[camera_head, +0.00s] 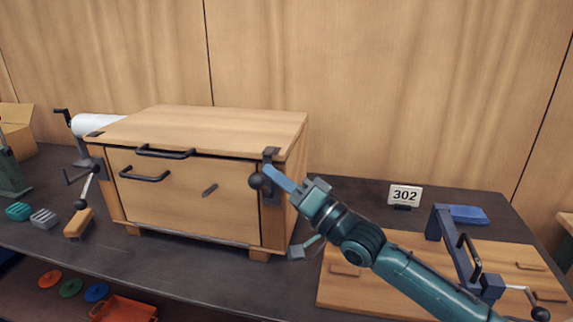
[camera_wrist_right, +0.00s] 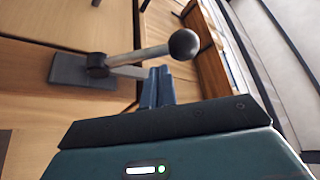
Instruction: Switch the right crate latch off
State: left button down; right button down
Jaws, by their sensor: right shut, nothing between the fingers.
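The wooden crate (camera_head: 185,215) stands on the dark bench. Its right latch (camera_head: 271,190) is a dark plate on the front right corner with a lever ending in a black ball (camera_head: 256,181). In the right wrist view the latch plate (camera_wrist_right: 80,72), the metal lever rod (camera_wrist_right: 140,56) and the black ball (camera_wrist_right: 184,44) show clearly. My right gripper (camera_head: 270,171) is shut and empty at the latch. Its blue fingertips (camera_wrist_right: 160,70) are right by the lever, just below the rod in the wrist view; I cannot tell whether they touch. My left gripper is not in view.
Dark handles (camera_head: 145,174) are on the lid and front. A wall (camera_head: 400,90) closes the back.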

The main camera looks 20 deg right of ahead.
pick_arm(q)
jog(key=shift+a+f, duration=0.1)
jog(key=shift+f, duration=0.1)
pick_arm(e)
jog(key=shift+s+a+f, duration=0.25)
jog(key=shift+a+f, duration=0.05)
jog(key=shift+f, duration=0.1)
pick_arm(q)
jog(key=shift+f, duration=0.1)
pick_arm(e)
jog(key=shift+f, duration=0.1)
pick_arm(q)
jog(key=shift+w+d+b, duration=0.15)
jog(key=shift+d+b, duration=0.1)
jog(key=shift+b, duration=0.4)
pick_arm(e)
jog(key=shift+s+a+f+n+y, duration=0.1)
jog(key=shift+s+f+n+y, duration=0.05)
jog(key=shift+n+y, duration=0.4)
